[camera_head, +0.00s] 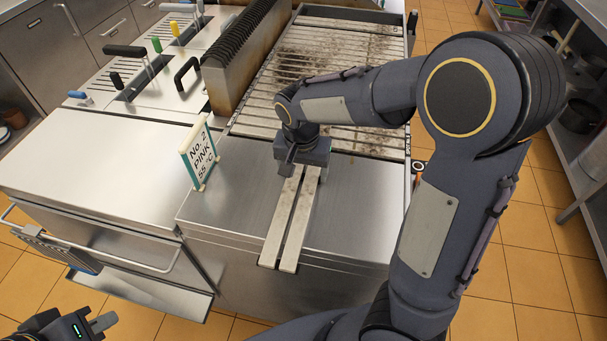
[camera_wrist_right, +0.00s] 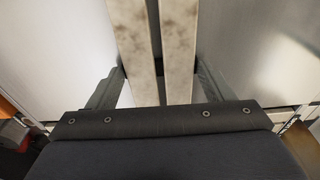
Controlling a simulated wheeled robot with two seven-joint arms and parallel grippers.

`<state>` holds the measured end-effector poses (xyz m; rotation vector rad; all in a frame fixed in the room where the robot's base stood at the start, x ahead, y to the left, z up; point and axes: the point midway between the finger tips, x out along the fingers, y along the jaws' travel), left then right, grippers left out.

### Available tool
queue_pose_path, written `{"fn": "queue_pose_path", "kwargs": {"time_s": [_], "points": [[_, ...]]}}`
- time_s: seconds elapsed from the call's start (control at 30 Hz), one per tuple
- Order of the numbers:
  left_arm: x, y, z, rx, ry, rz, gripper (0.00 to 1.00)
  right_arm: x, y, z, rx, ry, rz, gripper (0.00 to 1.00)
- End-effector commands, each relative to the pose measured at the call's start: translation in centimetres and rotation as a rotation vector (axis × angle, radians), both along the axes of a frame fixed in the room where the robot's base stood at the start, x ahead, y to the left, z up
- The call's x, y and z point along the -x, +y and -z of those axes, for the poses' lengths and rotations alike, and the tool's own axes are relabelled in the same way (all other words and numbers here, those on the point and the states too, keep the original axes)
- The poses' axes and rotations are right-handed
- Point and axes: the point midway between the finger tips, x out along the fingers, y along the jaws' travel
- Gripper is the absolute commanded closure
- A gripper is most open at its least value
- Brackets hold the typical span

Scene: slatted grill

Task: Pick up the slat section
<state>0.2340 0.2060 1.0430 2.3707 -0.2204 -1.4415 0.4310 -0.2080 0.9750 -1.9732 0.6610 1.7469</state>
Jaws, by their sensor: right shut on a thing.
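The slat section (camera_head: 278,228) is a pair of pale, stained parallel bars with a narrow gap between them. It reaches from under my right gripper toward the front edge of the steel counter. My right gripper (camera_head: 300,165) is above the counter near the grill's front edge. In the right wrist view the two bars (camera_wrist_right: 177,45) run between its fingers (camera_wrist_right: 152,85), which are shut on them. I cannot tell whether the section touches the counter. My left gripper (camera_head: 103,323) is at the bottom left corner, empty, its fingers apart and away from the slats.
The slatted grill (camera_head: 330,55) lies behind my right gripper, with a dark ridged upright plate (camera_head: 245,55) on its left. A small sign (camera_head: 199,158) reading "No. 2 PINK 55 °C" stands on the counter (camera_head: 235,205).

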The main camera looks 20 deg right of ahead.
Motion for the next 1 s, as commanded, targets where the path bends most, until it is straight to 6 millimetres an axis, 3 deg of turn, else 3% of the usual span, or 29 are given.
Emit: {"fn": "queue_pose_path", "kwargs": {"time_s": [0.03, 0.17, 0.57, 0.77, 1.0], "points": [[0.0, 0.0, 0.0, 0.0, 0.0, 0.0, 1.0, 0.0, 0.0, 0.0, 0.0, 0.0, 0.0, 0.63], [0.0, 0.0, 0.0, 0.0, 0.0, 0.0, 1.0, -0.1, 0.0, -0.1, 0.0, -0.003, 0.0, 0.78], [0.0, 0.0, 0.1, 0.0, 0.0, 0.0, 1.0, -0.1, 0.0, -0.8, -0.002, -0.004, 0.0, 0.78], [0.0, 0.0, 0.4, 0.0, 0.0, 0.0, 1.0, -0.1, 0.1, -3.1, -0.003, -0.007, -0.001, 0.78], [0.0, 0.0, 0.5, 0.0, 0.0, 0.0, 1.0, 1.7, -2.8, -7.2, -0.005, -0.009, 0.003, 0.78]]}}
